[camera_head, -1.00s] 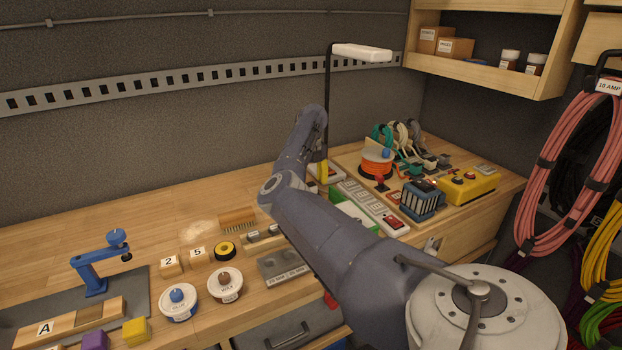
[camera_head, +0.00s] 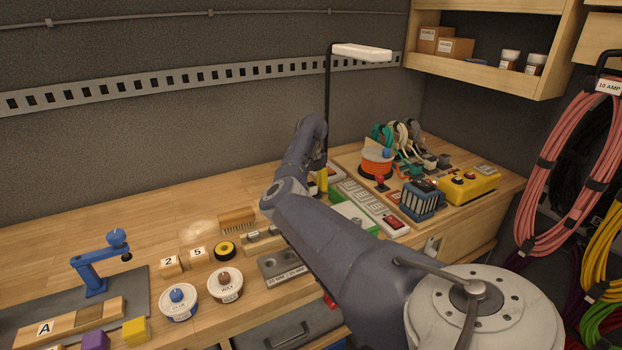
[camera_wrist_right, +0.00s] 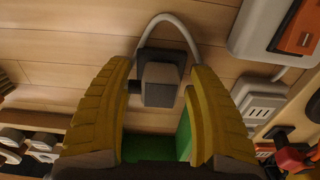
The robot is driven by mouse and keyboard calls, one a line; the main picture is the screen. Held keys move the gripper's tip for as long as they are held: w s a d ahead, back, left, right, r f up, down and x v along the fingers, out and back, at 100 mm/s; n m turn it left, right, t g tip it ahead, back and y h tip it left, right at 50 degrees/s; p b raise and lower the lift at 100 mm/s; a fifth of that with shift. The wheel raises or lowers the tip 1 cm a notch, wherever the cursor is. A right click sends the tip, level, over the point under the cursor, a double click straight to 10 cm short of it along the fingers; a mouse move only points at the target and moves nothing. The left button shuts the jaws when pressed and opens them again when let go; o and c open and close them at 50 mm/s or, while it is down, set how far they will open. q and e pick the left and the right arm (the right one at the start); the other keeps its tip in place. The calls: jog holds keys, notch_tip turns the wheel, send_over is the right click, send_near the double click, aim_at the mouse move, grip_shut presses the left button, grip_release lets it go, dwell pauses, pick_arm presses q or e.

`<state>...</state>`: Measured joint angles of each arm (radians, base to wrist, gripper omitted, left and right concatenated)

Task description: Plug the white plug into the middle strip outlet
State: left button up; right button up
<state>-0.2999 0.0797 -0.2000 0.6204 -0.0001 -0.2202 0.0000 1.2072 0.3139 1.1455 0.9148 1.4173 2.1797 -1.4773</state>
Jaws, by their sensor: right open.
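My right gripper (camera_head: 322,178) is open, pointing down over the bench behind the power strip. In the right wrist view its two yellow fingers (camera_wrist_right: 161,110) stand on either side of a pale grey-looking plug block (camera_wrist_right: 160,82), with a gap on each side. The block is on or in a dark square piece. A pale cord (camera_wrist_right: 180,22) loops from there to the right. The block seems to be the white plug, but shadow dulls its colour. The white power strip (camera_head: 356,193) has a row of outlets and a red switch. My arm partly hides this area in the head view.
A green and white box (camera_head: 354,213) lies close to the strip, and green (camera_wrist_right: 184,135) shows below the fingers. The back left bench is clear.

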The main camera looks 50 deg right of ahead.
aim_at(311, 184)
jog(key=shift+c, duration=0.5)
dwell(0.3)
grip_shut()
jog(key=shift+r, duration=0.15)
dwell(0.3)
jog(key=shift+r, duration=2.85)
